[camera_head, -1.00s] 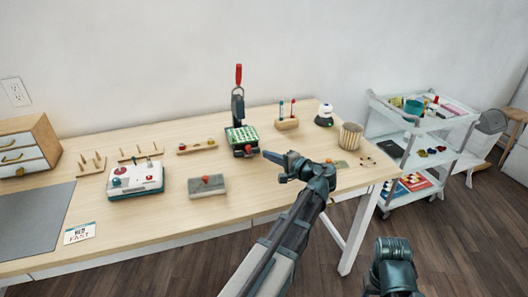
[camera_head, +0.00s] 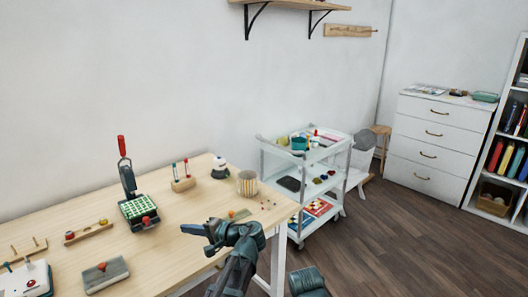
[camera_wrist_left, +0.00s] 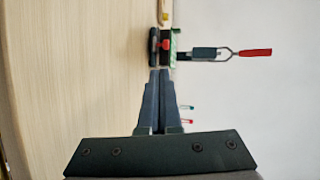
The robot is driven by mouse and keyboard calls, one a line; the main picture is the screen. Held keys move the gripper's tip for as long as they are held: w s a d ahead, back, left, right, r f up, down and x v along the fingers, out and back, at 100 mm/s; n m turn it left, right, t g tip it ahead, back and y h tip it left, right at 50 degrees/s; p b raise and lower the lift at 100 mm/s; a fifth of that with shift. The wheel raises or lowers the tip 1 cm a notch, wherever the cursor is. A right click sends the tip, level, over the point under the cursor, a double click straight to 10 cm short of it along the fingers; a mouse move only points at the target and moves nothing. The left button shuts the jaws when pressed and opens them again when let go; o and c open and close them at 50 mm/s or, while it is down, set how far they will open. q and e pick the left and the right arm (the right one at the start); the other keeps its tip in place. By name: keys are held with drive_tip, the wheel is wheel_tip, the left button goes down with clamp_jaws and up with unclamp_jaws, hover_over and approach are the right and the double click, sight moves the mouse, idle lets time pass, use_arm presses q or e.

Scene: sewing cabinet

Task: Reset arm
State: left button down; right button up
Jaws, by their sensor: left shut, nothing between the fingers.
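My left gripper (camera_head: 194,229) is shut and empty, held over the right part of the wooden table (camera_head: 190,255). Its two dark fingers lie together in the left wrist view (camera_wrist_left: 160,100). They point toward the press with the red-handled lever (camera_head: 128,180), which also shows in the left wrist view (camera_wrist_left: 205,53). The gripper is apart from everything on the table in the head view. A dark rounded part of my own body shows at the bottom edge; no fingers of my right gripper are in view.
Near the gripper stand a striped cup (camera_head: 247,184), a white-topped dark device (camera_head: 219,168) and a wooden holder (camera_head: 183,184). A white cart (camera_head: 270,170) stands beyond the table's right end. The floor to the right is clear.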

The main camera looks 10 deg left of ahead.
use_arm(q)
drive_tip(key=s+d+r+g+h+p, duration=0.2)
drive_tip(key=s+d+h+p, duration=0.4)
drive_tip(key=s+d+p, duration=0.3)
drive_tip(key=s+d+r+g+h+p, duration=0.2)
drive_tip(key=s+d+h+p, duration=0.5)
drive_tip(key=d, duration=0.8)
drive_tip(key=s+p, duration=0.3)
drive_tip(key=p, duration=0.1)
drive_tip(key=shift+s+d+r+m+h, duration=0.15)
drive_tip(key=shift+s+d+m+h, duration=0.15)
drive_tip(key=shift+m, duration=0.1)
drive_tip(key=shift+a, duration=0.1)
